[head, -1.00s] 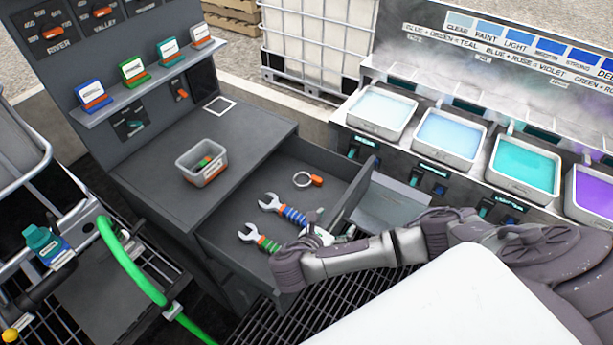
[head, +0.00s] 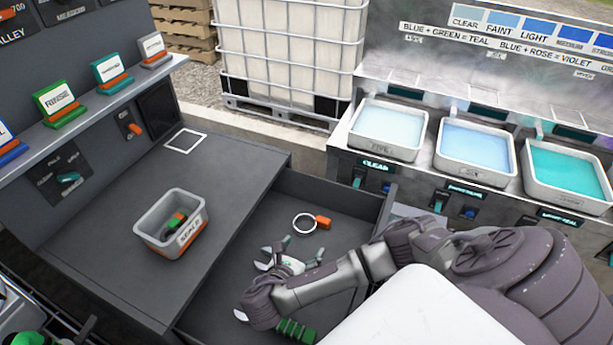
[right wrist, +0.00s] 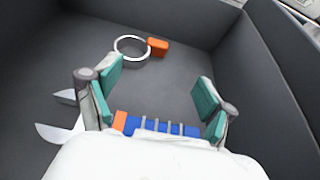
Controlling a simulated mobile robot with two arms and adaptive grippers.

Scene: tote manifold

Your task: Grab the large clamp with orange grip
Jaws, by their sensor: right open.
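The clamp, a silver ring (head: 303,225) with an orange grip (head: 323,222), lies on the floor of the open drawer (head: 345,205), toward its back. In the right wrist view the clamp's ring (right wrist: 132,48) and orange grip (right wrist: 157,46) lie ahead, beyond the fingertips. My right gripper (head: 303,248) is open and empty above the drawer, nearer than the clamp and apart from it. Its teal-padded fingers (right wrist: 157,85) stand wide apart in the right wrist view. My left gripper is not in view.
A wrench with a blue grip (right wrist: 160,127) lies below my right gripper, partly hidden. A green-gripped wrench (head: 296,330) lies nearer, mostly behind my arm. Drawer walls surround the clamp. A grey bin (head: 160,249) stands on the countertop; liquid trays (head: 388,152) stand at right.

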